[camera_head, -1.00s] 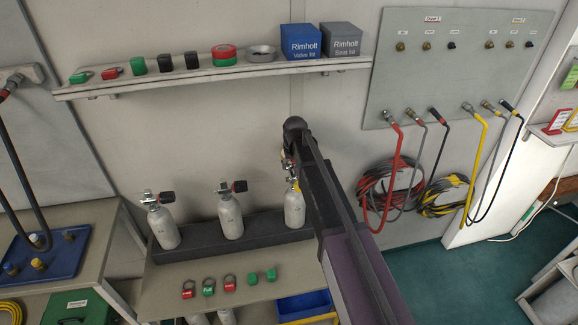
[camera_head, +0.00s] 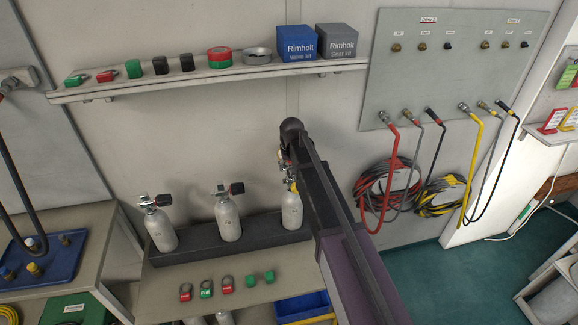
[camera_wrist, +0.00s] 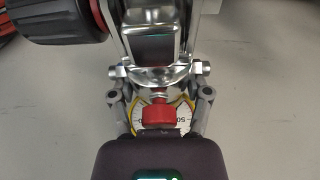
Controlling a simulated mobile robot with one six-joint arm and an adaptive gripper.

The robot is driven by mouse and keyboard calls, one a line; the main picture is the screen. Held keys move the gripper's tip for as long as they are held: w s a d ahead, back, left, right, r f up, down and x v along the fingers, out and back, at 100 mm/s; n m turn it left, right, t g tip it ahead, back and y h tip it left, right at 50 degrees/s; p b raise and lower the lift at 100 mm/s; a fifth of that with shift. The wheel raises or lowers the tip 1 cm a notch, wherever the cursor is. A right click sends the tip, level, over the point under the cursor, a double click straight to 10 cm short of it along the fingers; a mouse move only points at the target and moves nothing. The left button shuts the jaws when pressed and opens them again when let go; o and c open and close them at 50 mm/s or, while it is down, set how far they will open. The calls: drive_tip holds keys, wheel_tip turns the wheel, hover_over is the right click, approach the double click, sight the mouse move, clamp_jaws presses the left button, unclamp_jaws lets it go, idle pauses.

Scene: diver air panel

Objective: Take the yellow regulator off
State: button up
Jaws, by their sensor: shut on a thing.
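The yellow regulator (camera_wrist: 158,114) is in the wrist view as a red knob in front of a yellow-rimmed dial, just below a chrome valve (camera_wrist: 155,45). My gripper (camera_wrist: 158,92) has one finger on each side of it and is shut on it. In the head view a small patch of yellow (camera_head: 292,187) shows at the top of the right-hand cylinder (camera_head: 291,210), which stands upright in the dark rack. My arm hides most of the regulator and the gripper there. How the regulator sits on the valve is hard to tell.
Two more cylinders (camera_head: 161,229) (camera_head: 227,218) with black-knobbed valves stand in the same rack (camera_head: 190,250). Tags and green pieces lie on the bench in front. A shelf (camera_head: 200,77) with boxes is above. A hose panel (camera_head: 450,75) with coiled hoses is at right.

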drive_tip(key=shift+r, duration=0.3)
idle(0.4)
drive_tip(key=shift+r+p, duration=0.35)
drive_tip(key=shift+p, duration=0.25)
drive_tip(key=shift+w+p+v, duration=0.15)
drive_tip(key=shift+p+v, duration=0.65)
drive_tip(key=shift+p, duration=0.05)
drive_tip(key=shift+w+p+v, duration=0.15)
drive_tip(key=shift+p+v, duration=0.6)
drive_tip(key=shift+p, duration=0.05)
